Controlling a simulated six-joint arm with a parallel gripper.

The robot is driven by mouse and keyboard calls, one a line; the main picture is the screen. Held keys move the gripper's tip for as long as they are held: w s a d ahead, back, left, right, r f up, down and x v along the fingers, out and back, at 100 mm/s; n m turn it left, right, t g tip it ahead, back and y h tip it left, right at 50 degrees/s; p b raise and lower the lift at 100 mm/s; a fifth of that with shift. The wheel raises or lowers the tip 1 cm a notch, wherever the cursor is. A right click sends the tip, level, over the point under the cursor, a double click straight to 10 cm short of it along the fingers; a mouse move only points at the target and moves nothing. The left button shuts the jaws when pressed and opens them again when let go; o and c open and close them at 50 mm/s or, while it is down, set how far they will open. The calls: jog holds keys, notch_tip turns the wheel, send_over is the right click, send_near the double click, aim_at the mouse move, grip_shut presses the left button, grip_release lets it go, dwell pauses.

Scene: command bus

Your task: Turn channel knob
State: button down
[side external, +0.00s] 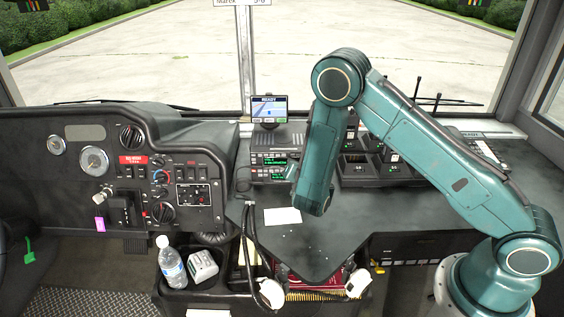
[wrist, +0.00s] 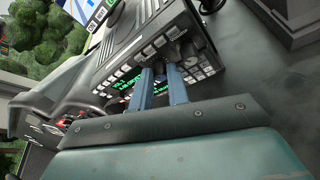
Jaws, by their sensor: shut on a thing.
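The radio (side external: 272,143) sits on the dash beneath the small screen, with green-lit displays on its front. In the wrist view the radio (wrist: 136,37) is tilted, with rows of light buttons beside a green display. The dark channel knob (wrist: 172,52) is at its front, partly hidden by the fingers. My gripper (wrist: 161,68) has its two blue fingers at the radio's front, shut on the knob. In the side view my arm hides most of my gripper and the knob. How far the knob is turned cannot be told.
A dark charger dock (side external: 385,170) with several handsets is to the right. A white card (side external: 282,215) lies on the desk in front. A coiled cable hangs at the desk's left edge. A bottle (side external: 172,267) stands lower left.

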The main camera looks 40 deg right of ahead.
jog(key=shift+s+d+f+m+t+y, duration=0.1)
jog(key=shift+m+t+y, duration=0.1)
jog(key=shift+m+t, duration=0.45)
jog(key=shift+s+d+f+m+t+y, duration=0.1)
jog(key=shift+m+t+y, duration=0.2)
jog(key=shift+m, duration=0.65)
jog(key=c, duration=1.6)
grip_release()
jog(key=shift+c, duration=0.2)
jog(key=shift+r, duration=0.25)
notch_tip(320, 180, up, 20)
jog(key=shift+f, duration=0.2)
